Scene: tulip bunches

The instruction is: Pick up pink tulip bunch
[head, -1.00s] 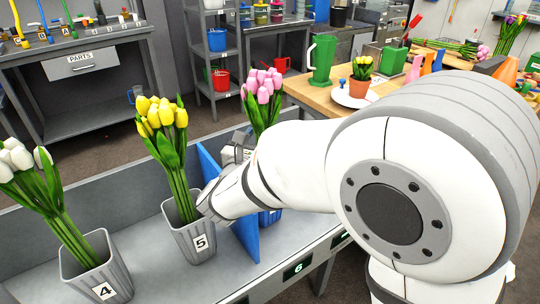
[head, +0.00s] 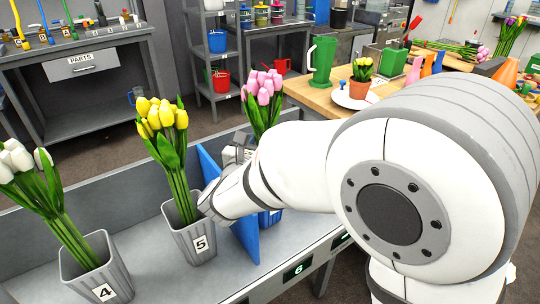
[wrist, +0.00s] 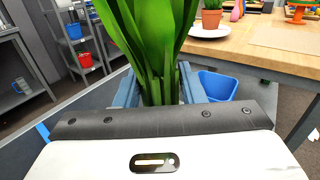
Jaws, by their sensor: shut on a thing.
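The pink tulip bunch (head: 263,100) stands upright beyond the blue divider in the head view, its lower stems hidden behind my arm. In the wrist view its green stems and leaves (wrist: 152,55) rise between my two fingers. My gripper (wrist: 158,92) is shut on the stems, one finger on each side. In the head view the fingers are mostly hidden by my arm. A blue pot (wrist: 217,85) shows just beyond the fingers in the wrist view. Whether the stems are still inside a pot is hidden.
Yellow tulips (head: 163,120) stand in grey pot 5 (head: 191,236), close to my wrist. White tulips (head: 22,165) stand in pot 4 (head: 98,272). A blue divider (head: 236,215) is beside my arm. A wooden table (head: 310,98) with a potted plant (head: 361,80) lies beyond.

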